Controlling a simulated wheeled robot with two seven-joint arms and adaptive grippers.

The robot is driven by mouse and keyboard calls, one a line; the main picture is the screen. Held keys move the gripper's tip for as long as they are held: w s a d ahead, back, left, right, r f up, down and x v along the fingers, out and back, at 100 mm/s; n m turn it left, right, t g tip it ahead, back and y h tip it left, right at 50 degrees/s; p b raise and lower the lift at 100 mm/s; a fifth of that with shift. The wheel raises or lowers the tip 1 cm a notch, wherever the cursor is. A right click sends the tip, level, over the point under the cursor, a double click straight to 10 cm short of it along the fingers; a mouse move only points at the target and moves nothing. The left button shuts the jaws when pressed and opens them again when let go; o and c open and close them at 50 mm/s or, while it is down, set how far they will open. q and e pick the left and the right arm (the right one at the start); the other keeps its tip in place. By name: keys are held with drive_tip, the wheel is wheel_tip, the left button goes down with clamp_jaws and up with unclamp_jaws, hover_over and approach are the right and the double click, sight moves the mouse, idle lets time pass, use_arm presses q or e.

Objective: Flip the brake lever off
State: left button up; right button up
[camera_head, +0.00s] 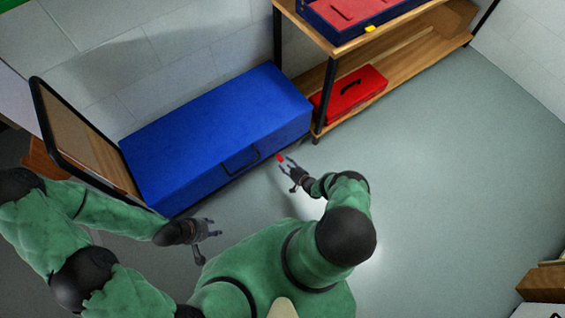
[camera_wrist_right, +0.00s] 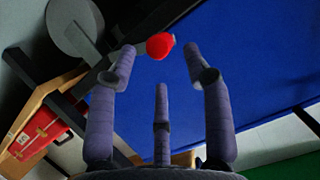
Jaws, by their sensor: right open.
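The brake lever shows as a red knob (camera_head: 281,157) near the front right corner of the blue case. In the right wrist view the red knob (camera_wrist_right: 159,46) is large, just beyond the fingertips and between them; the rest of the lever is hard to make out. My right gripper (camera_head: 288,167) is open, its fingers spread towards the knob. It also shows in the right wrist view (camera_wrist_right: 160,75), with nothing between the fingers at their base. I cannot tell whether a fingertip touches the knob. My left gripper (camera_head: 214,232) is open and empty, low in front of the blue case.
The blue case (camera_head: 215,135) stands along the wall. A wooden shelf (camera_head: 425,62) with a red box (camera_head: 352,92) is right of it. A grey disc (camera_wrist_right: 75,27) shows near the knob. A framed board (camera_head: 85,140) leans at left. The floor at right (camera_head: 460,170) is clear.

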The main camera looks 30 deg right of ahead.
sight(282, 161)
drive_tip(key=b+x, duration=0.1)
drive_tip(key=x, duration=0.2)
drive_tip(key=shift+w+f, duration=0.25)
drive_tip(key=shift+w+b, duration=0.3)
drive_tip(key=shift+w, duration=0.1)
drive_tip(key=shift+a, duration=0.1)
clamp_jaws()
